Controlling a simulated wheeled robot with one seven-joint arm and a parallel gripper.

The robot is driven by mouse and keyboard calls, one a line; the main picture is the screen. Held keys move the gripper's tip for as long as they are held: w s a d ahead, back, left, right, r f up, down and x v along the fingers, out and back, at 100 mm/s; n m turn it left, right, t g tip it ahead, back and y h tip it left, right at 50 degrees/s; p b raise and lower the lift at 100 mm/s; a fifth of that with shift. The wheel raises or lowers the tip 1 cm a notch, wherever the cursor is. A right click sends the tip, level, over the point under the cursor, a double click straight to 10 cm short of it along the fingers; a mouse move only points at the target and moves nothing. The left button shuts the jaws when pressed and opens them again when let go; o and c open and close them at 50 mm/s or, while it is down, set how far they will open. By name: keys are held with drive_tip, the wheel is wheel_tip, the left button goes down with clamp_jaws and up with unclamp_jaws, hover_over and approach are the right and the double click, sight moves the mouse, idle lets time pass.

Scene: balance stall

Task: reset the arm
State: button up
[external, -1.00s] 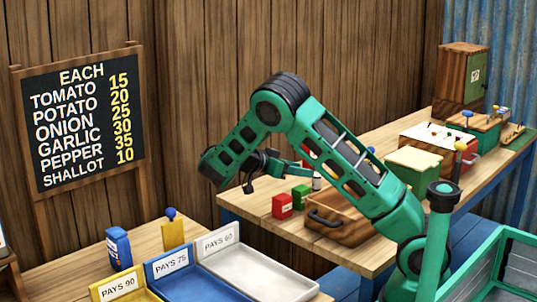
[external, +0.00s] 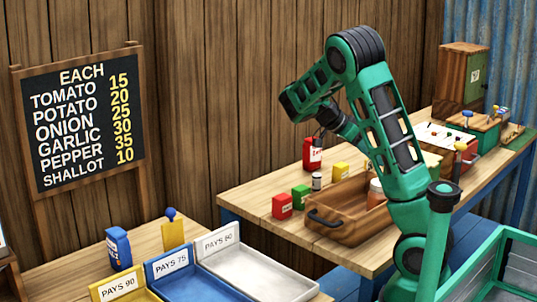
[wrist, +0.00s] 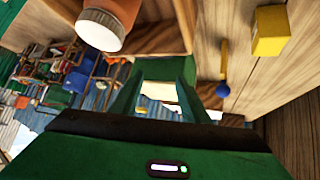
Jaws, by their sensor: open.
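My arm is raised and folded over the right-hand wooden table (external: 250,200) in the external view, with its bend high up. My gripper (wrist: 153,85) shows in the wrist view with its two green fingers apart and nothing between them. In the external view the gripper end is small and partly hidden by my own arm, above the table's back part.
A wooden tray (external: 327,229) holds a jar (external: 376,194) with an orange lower part. Pay trays (external: 222,270) are at front left.

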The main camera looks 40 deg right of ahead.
drive_tip(key=s+t+y, duration=0.1)
drive_tip(key=s+y, duration=0.5)
drive_tip(key=s, duration=1.1)
drive_tip(key=s+a+f+n+t+y, duration=0.1)
drive_tip(key=a+n+t, duration=0.1)
drive_tip(key=a+n, duration=0.6)
drive_tip(key=s+a+f+n+t+y, duration=0.1)
drive_tip(key=a+f+n+t, duration=0.1)
drive_tip(key=a+n, duration=0.6)
drive_tip(key=a, duration=0.2)
drive_tip(key=shift+s+a+n+t, duration=0.3)
drive_tip(key=shift+s+n, duration=0.1)
